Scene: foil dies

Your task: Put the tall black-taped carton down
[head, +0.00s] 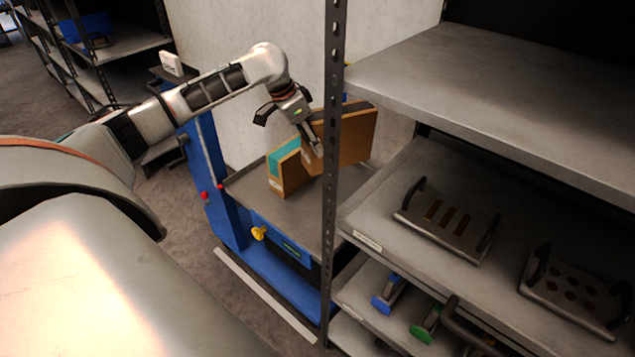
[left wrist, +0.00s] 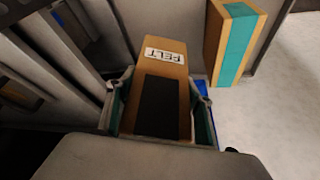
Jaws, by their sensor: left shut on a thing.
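The tall black-taped carton (head: 356,138) is brown, and its dark top strip shows in the head view. In the left wrist view the carton (left wrist: 164,55) has a black strip and a white label reading FELT. My left gripper (head: 314,150) is shut on it, with a finger on either side. The carton is over the grey top of the blue lift cart (head: 240,190); whether its base touches the top is hidden. A shelf post hides part of it. My right gripper is in neither view.
A teal-taped carton (head: 286,168) stands on the cart close beside the held one; it also shows in the left wrist view (left wrist: 238,42). A rack post (head: 331,200) stands in front. Shelves at right hold metal dies (head: 446,222). The cart's near top is bare.

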